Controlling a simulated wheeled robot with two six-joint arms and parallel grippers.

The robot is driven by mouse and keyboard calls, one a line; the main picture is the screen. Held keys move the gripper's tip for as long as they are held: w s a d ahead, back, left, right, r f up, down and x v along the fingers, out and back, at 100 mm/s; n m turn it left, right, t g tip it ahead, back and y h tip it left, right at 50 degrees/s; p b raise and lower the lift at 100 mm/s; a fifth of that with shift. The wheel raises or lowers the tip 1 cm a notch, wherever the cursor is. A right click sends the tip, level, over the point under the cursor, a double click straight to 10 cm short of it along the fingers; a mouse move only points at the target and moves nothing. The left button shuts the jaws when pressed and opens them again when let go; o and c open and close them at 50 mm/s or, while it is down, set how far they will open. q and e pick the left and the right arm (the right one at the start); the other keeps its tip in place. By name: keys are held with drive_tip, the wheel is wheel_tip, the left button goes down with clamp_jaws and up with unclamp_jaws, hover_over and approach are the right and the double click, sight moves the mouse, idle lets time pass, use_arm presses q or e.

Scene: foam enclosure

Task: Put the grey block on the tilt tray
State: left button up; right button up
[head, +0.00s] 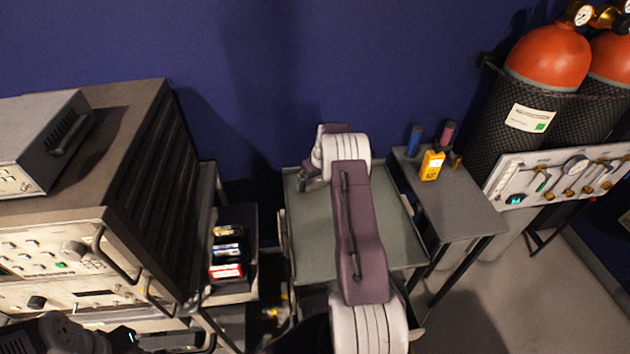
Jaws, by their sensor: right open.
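The grey-green tray (308,240), which I take to be the tilt tray, lies in the middle of the head view with raised edges. My right arm reaches across it from the bottom. My right gripper (303,182) is open over the tray's far left corner, partly hidden by its own wrist. I cannot make out a separate grey block; the arm covers much of the tray's middle and right. My left arm shows only as a dark shape at the bottom left, and its gripper (170,341) is too dark to read.
A dark rack of instruments (140,170) stands left, with a small bin of coloured packs (228,255) beside the tray. At right, a grey side table (455,205) holds a yellow meter (431,165) and blue and pink cylinders. Orange-topped gas cylinders (548,55) stand behind it.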

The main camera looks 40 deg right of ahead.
drive_tip(key=v, duration=1.2)
drive_tip(key=s+a+g, duration=0.1)
drive_tip(key=s+a, duration=0.6)
drive_tip(key=a, duration=0.5)
drive_tip(key=s+a+g, duration=0.1)
drive_tip(key=s+a, duration=0.5)
drive_tip(key=a, duration=0.6)
drive_tip(key=s+a+f+n, duration=0.1)
drive_tip(key=s+a, duration=0.3)
drive_tip(key=s, duration=0.5)
drive_tip(key=shift+s+f+y, duration=0.2)
drive_tip(key=shift+f+y, duration=0.05)
drive_tip(key=shift+y, duration=0.05)
drive_tip(key=shift+a, duration=0.1)
